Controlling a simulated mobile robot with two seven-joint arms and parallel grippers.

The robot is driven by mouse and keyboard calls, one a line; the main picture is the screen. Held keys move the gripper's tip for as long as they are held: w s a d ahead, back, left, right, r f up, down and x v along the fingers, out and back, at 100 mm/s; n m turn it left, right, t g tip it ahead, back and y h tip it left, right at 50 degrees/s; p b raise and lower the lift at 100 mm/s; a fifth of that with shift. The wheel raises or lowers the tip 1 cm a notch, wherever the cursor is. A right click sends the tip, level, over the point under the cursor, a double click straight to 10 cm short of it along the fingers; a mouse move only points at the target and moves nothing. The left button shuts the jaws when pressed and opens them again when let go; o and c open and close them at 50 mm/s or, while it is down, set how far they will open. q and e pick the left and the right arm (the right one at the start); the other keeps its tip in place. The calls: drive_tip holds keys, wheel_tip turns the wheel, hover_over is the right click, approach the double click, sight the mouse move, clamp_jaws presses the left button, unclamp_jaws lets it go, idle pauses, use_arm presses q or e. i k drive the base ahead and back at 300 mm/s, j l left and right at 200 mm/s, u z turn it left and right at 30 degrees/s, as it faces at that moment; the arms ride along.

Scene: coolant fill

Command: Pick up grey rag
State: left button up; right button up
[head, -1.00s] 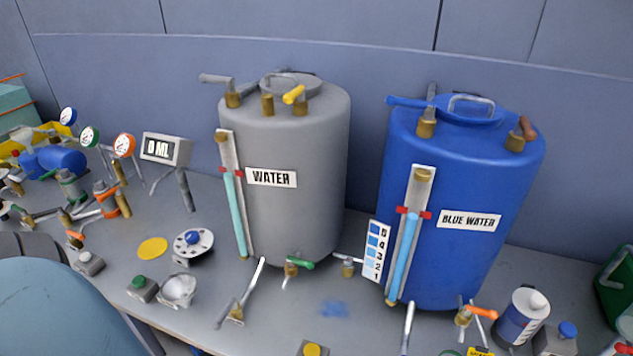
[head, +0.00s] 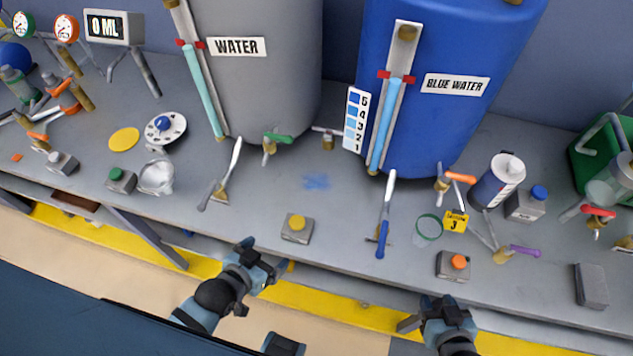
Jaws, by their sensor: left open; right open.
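A grey, flat-sided rectangular piece (head: 591,287) lies on the bench near its front edge at the far right. It could be the grey rag folded up, but I cannot tell for certain. No other rag-like thing shows. My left gripper (head: 265,258) is open and empty, in front of the bench edge below the yellow-button box. My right gripper (head: 432,310) is open and empty, in front of the bench below the orange-button box, well left of the grey piece.
The bench (head: 340,220) holds a grey water tank (head: 270,90) and a blue tank (head: 440,120). Near the front edge are a yellow-button box (head: 297,229), an orange-button box (head: 454,266) and a purple-handled valve (head: 520,251). A green can (head: 590,160) stands at the right.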

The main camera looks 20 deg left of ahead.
sight(592, 291)
drive_tip(key=k+z, duration=0.1)
drive_tip(key=z, duration=0.4)
drive_tip(key=k+l+z, duration=0.1)
drive_tip(key=z, duration=0.4)
drive_tip(key=l+z, duration=0.2)
drive_tip(key=z, duration=0.3)
drive_tip(key=i+l, duration=0.1)
drive_tip(key=l, duration=0.25)
drive_tip(key=i+l, duration=0.15)
drive_tip(key=l, duration=0.2)
drive_tip(key=i+l, duration=0.1)
drive_tip(key=l, duration=0.25)
drive_tip(key=i+l+u, duration=0.1)
drive_tip(key=l, duration=0.25)
